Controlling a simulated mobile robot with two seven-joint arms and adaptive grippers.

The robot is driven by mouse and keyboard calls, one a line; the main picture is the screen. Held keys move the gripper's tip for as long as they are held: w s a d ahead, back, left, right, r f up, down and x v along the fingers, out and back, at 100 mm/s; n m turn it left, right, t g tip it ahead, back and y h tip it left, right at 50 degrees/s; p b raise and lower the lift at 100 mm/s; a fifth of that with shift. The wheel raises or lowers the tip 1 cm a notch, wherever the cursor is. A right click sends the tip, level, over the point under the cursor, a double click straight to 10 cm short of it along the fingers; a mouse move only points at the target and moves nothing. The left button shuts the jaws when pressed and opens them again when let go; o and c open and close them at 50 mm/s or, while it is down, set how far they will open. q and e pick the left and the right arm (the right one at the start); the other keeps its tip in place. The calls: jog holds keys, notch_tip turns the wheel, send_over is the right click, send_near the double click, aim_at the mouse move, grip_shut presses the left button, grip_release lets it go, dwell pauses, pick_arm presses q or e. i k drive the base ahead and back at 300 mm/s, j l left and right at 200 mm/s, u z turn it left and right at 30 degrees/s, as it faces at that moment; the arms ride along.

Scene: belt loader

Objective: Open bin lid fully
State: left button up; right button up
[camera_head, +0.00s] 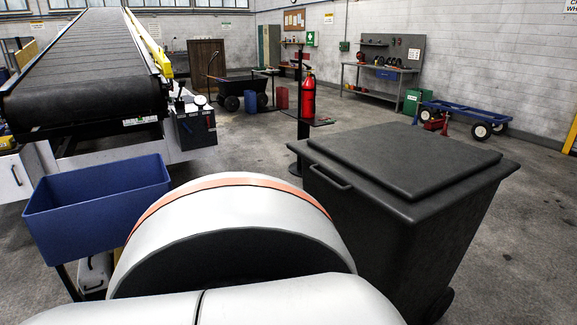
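A dark grey wheeled bin (405,240) stands upright at the right front. Its flat lid (410,158) lies shut on top. A dark handle (331,177) sits on the bin's left front side, near the lid's edge. A wheel shows at the bin's lower right. Large white rounded parts of my own arm fill the bottom middle and hide the bin's lower left side. Neither of my grippers shows.
A blue open box (97,205) stands at the left, below the belt loader (85,65). A red fire extinguisher (308,95) on a stand is behind the bin. A blue cart (465,112) and a workbench (378,78) stand farther back. Floor right of the bin is clear.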

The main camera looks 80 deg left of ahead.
aim_at(415, 174)
jog(key=u, duration=2.35)
